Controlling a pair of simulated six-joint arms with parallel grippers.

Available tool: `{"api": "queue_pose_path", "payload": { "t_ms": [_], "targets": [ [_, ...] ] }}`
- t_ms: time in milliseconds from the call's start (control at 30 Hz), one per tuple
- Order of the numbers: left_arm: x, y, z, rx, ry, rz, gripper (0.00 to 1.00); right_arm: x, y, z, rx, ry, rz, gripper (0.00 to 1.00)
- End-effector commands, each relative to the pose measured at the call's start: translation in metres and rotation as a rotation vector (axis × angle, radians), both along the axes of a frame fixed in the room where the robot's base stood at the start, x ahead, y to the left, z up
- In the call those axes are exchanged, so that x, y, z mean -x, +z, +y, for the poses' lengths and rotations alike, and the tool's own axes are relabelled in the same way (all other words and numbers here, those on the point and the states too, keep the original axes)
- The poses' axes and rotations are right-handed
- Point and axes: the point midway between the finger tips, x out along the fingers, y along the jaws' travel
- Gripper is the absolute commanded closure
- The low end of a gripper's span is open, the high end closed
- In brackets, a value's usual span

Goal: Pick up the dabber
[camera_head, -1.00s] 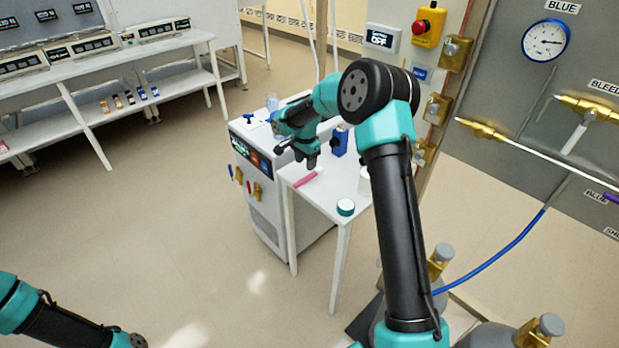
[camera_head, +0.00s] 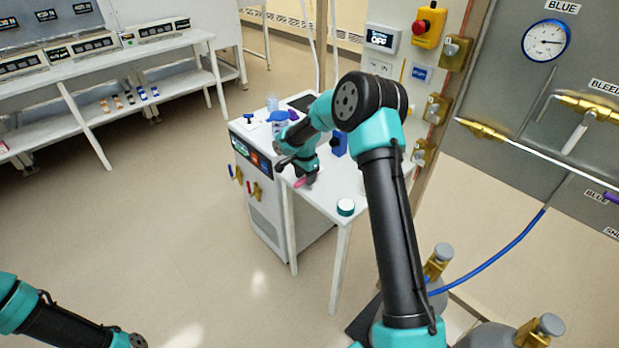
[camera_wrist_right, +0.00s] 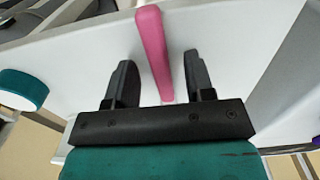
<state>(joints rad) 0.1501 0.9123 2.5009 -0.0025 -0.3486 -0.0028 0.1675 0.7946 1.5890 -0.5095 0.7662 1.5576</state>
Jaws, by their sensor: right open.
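The dabber looks to be the pink stick (camera_head: 299,183) lying on the small white table (camera_head: 335,207). In the right wrist view the pink stick (camera_wrist_right: 153,50) runs lengthwise between the two black fingers and past them. My right gripper (camera_head: 303,183) is low over the table at the stick, and it also shows in the right wrist view (camera_wrist_right: 160,75). Its fingers are open, with a gap on both sides of the stick. My left arm shows at the lower left, but its fingers are not visible.
A blue bottle (camera_head: 339,143) stands behind the gripper. A white machine (camera_head: 262,200) stands left of the table.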

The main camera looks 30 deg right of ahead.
Motion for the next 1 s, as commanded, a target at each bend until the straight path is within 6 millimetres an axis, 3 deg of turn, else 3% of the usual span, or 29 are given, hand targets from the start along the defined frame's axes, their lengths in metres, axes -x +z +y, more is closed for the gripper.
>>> {"api": "queue_pose_path", "payload": {
  "t_ms": [500,1000],
  "targets": [
    [0.0000,0.0000,0.0000,0.000,0.000,0.000,0.57,-0.0003,-0.0013,0.0000,0.000,0.000,-0.001,0.52],
    [0.0000,0.0000,0.0000,0.000,0.000,0.000,0.57,-0.0004,-0.0013,0.0000,0.000,0.000,-0.001,1.00]
  ]
}}
